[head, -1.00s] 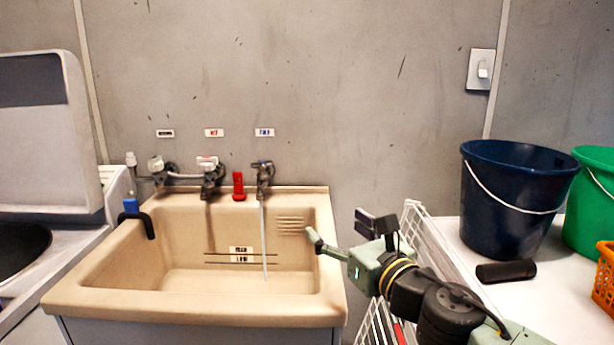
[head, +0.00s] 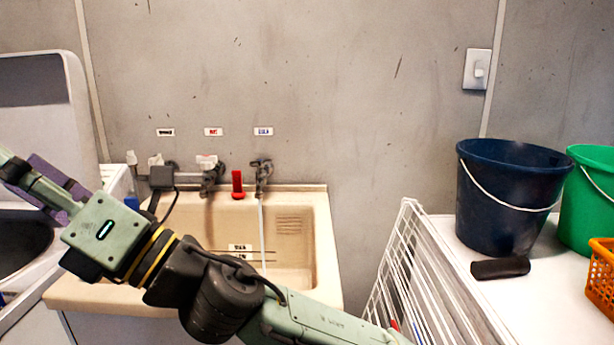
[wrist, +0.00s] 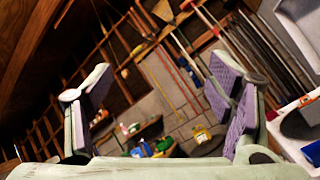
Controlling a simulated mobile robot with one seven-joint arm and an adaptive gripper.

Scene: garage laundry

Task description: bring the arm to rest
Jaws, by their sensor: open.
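My gripper (wrist: 160,110) is open and empty in the wrist view, its two purple-padded fingers wide apart. In the head view my gripper (head: 45,185) is at the left edge, raised in front of the washing machine, and partly cut off by the frame. My arm reaches across from the lower right, in front of the sink (head: 322,225), and hides part of its basin and front rim. Nothing touches the fingers.
A stream runs from the right-hand tap (head: 261,172) into the sink. A white wire rack (head: 405,265) stands right of the sink. A dark blue bucket (head: 508,200), a green bucket (head: 595,210), a black cylinder (head: 500,268) and an orange basket (head: 603,275) are on the white top.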

